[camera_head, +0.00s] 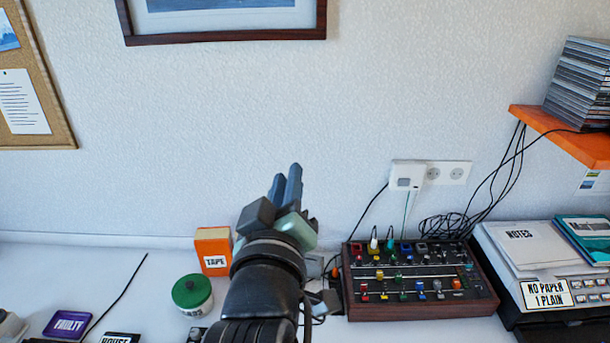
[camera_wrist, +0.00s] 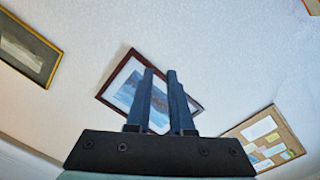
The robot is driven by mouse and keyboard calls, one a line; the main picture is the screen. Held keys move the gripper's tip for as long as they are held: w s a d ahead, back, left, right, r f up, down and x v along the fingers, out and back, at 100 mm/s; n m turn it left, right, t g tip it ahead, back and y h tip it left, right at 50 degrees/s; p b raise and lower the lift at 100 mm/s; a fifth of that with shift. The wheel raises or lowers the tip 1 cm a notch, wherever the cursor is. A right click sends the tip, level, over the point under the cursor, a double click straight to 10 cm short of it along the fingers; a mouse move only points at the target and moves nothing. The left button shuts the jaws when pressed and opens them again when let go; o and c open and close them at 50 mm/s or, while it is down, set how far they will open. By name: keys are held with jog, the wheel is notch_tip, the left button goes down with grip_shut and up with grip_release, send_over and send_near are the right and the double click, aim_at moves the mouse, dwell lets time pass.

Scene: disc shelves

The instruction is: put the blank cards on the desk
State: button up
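The white desk (camera_head: 60,272) runs along the wall at the bottom of the head view. I cannot make out any blank cards in either view. My gripper (camera_head: 286,176) is raised above the desk, in front of the wall, with its fingers pointing up. In the wrist view my gripper (camera_wrist: 160,72) has a narrow gap between its two fingers, with nothing between them. My arm hides part of the desk at the bottom middle.
A mixer (camera_head: 420,280) and a paper-topped machine (camera_head: 555,265) stand right. An orange shelf (camera_head: 560,135) holds stacked discs (camera_head: 580,85).

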jog(key=s+d+r+m+t, duration=0.1)
jog(key=s+r+m+t, duration=0.1)
jog(key=r, duration=0.7)
jog(key=s+r+m+t, duration=0.2)
jog(key=s+r+t, duration=0.2)
jog(key=s+r, duration=0.3)
jog(key=s+d+r+m+t+y, duration=0.1)
jog(key=s+r, duration=0.4)
jog(key=r, duration=0.6)
jog(key=shift+s+d+r+m+t, duration=0.2)
jog(key=shift+d+m+t, duration=0.1)
jog(key=shift+m+t, duration=0.75)
jog(key=shift+f, duration=0.15)
